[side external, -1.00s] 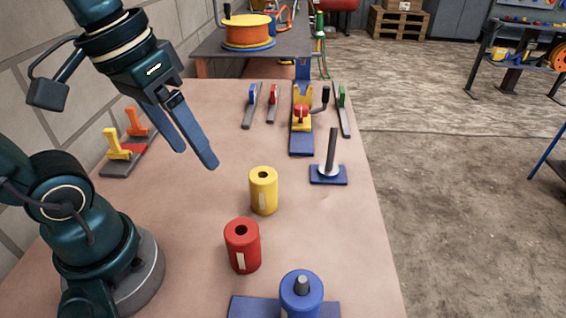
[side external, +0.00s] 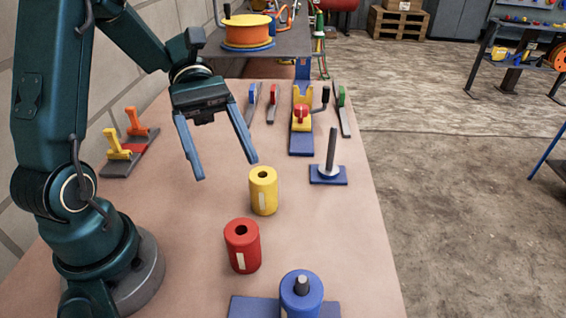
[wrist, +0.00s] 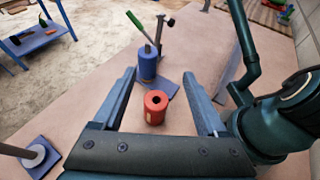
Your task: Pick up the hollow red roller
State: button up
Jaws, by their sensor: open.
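The hollow red roller (side external: 242,246) stands upright on the table, with a dark hole in its top and a pale label on its side. In the wrist view the red roller (wrist: 155,108) appears between my two fingers, but farther off than them. My gripper (side external: 228,170) is open and empty, above the table behind and left of the yellow roller. Its fingers point down and are spread wide. In the wrist view my gripper (wrist: 160,75) also shows open. It does not touch the red roller.
A hollow yellow roller (side external: 263,190) stands just behind the red one. A blue roller (side external: 301,292) sits on a peg of a blue base in front. An empty peg on a blue base (side external: 329,173) stands to the right. Levers and a yellow-blue fixture (side external: 301,140) are at the back.

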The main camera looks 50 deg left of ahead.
aim_at(240, 234)
notch_tip(240, 234, down, 12)
jog(key=shift+r, duration=0.15)
jog(key=shift+x, duration=2.6)
grip_shut()
